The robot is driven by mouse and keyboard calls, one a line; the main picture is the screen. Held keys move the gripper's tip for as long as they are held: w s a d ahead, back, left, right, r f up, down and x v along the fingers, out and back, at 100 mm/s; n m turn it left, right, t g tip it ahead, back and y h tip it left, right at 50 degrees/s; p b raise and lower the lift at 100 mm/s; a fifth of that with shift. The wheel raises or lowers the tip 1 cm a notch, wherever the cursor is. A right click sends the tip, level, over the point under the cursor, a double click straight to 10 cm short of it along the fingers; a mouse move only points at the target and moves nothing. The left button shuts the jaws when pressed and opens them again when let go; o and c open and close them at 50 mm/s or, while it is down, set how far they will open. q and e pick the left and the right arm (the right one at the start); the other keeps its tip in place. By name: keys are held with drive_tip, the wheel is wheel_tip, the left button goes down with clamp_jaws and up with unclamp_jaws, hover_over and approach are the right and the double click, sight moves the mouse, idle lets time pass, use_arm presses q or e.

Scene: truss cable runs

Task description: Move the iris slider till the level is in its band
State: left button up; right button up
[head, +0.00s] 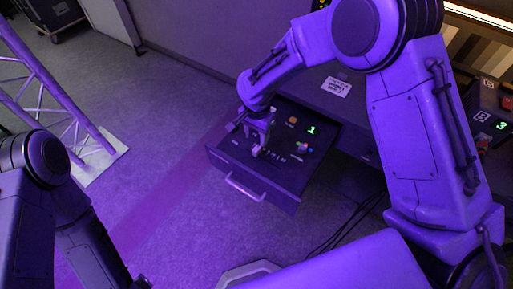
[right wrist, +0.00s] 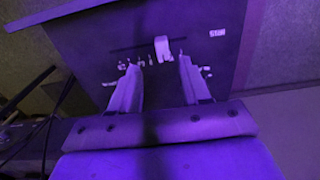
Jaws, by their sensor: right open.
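The control panel (head: 225,148) is a dark drawer-like box with a handle on its front. A small pale slider cap (head: 256,151) stands on it and also shows in the right wrist view (right wrist: 162,48), on a thin dark slot with small marks beside it. My right gripper (head: 259,132) is over the panel. In the right wrist view its two fingers (right wrist: 158,68) are apart, with the cap just beyond and between their tips; I cannot tell whether they touch it. A green digit 1 (head: 311,130) glows on the panel. My left gripper is out of view.
An orange button (head: 292,120) and a small knob (head: 302,147) are on the panel. A paper label (head: 336,87) is behind it. Another unit showing a green 3 (head: 501,125) is at right. A truss (head: 60,95) stands at left. Floor between is clear; cables hang below the panel.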

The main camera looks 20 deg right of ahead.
sight(256, 148)
drive_tip(key=f, duration=0.7)
drive_tip(key=shift+w+p, duration=0.25)
drive_tip(key=shift+p, duration=0.05)
drive_tip(key=shift+f, duration=0.5)
